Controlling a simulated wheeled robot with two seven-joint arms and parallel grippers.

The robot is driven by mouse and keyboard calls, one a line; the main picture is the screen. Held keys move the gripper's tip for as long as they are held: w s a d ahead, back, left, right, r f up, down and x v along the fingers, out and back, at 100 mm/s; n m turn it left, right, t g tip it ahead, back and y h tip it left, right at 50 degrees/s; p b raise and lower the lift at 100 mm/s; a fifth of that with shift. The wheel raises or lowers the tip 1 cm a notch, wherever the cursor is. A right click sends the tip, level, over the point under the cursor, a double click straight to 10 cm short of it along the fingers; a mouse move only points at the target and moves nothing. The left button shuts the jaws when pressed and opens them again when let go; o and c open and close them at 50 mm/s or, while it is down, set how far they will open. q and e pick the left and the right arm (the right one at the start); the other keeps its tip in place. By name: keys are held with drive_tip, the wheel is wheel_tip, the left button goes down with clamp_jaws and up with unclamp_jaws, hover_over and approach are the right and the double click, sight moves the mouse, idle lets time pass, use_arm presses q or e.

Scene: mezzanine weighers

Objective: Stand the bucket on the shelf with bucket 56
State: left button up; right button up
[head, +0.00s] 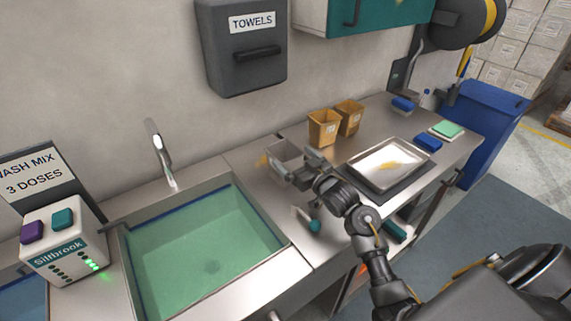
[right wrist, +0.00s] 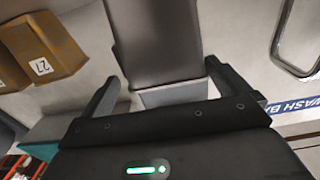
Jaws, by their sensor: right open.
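Two tan buckets (head: 324,129) (head: 350,116) stand side by side on the steel counter, past my right gripper. In the right wrist view the nearer tan bucket (right wrist: 42,48) carries a label reading 27. My right gripper (head: 283,168) is open over a grey open-topped container (head: 285,150), partly hiding it. In the right wrist view the open fingers (right wrist: 168,92) lie either side of a grey surface, and I cannot tell whether they touch it. I can read no label 56. My left gripper is not in view.
A water-filled sink (head: 205,245) lies left, with a tap (head: 160,152) behind it. A steel tray (head: 388,163) sits right of the gripper. A towel dispenser (head: 240,60) hangs on the wall. A blue bin (head: 490,125) stands at the counter's far end.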

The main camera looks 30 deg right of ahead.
sight(278, 146)
drive_tip(key=shift+w, duration=0.2)
drive_tip(key=w, duration=0.1)
drive_tip(key=w+p, duration=0.1)
drive_tip(key=w, duration=0.1)
drive_tip(key=w+a+f+p, duration=0.1)
drive_tip(key=shift+w, duration=0.35)
drive_tip(key=shift+r, duration=0.1)
drive_tip(key=shift+c, duration=0.4)
drive_tip(key=c, duration=1.1)
drive_tip(key=shift+r, duration=0.1)
